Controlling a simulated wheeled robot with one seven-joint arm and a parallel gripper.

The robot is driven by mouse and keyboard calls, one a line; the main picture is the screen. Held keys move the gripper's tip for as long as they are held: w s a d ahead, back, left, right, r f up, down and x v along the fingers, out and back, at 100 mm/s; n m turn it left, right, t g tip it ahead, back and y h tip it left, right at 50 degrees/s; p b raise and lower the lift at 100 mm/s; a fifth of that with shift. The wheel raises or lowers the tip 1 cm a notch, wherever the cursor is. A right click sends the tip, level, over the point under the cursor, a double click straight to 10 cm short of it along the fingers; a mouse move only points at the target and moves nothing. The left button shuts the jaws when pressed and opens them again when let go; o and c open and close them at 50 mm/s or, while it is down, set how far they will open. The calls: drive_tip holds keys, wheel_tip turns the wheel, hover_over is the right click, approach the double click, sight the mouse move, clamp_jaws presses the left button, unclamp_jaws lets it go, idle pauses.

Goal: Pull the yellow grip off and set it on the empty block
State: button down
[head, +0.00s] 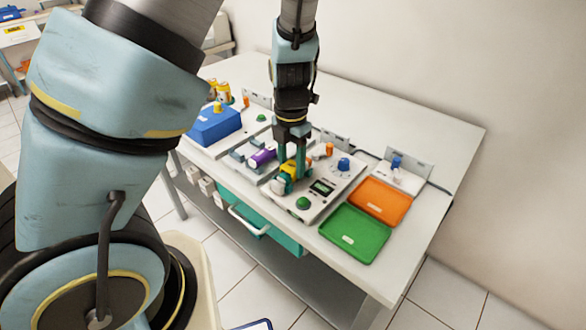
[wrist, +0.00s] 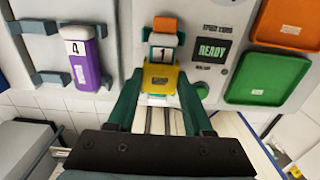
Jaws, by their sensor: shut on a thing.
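The yellow grip (wrist: 160,79) sits between the green fingers of my gripper (wrist: 160,88), which is shut on it. In the head view my gripper (head: 291,176) reaches down to the white console, with the yellow grip (head: 287,169) partly hidden by the fingers. Directly beyond the grip in the wrist view is a white piece marked 1 (wrist: 163,53), with an orange part (wrist: 165,25) above it. I cannot tell whether the grip is still joined to the white piece. I cannot tell for certain which thing is the empty block.
A purple piece marked 4 (wrist: 87,60) rests in grey-green brackets (wrist: 50,78) at left. The console's READY display (wrist: 211,51) is right of my gripper. A green tray (head: 354,234) and an orange tray (head: 380,200) lie right; a blue box (head: 212,126) stands left.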

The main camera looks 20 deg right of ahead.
drive_tip(key=shift+r+p, duration=1.4)
drive_tip(key=shift+p, duration=0.4)
idle(0.5)
drive_tip(key=shift+r+p, duration=1.95)
drive_tip(key=shift+p, duration=0.4)
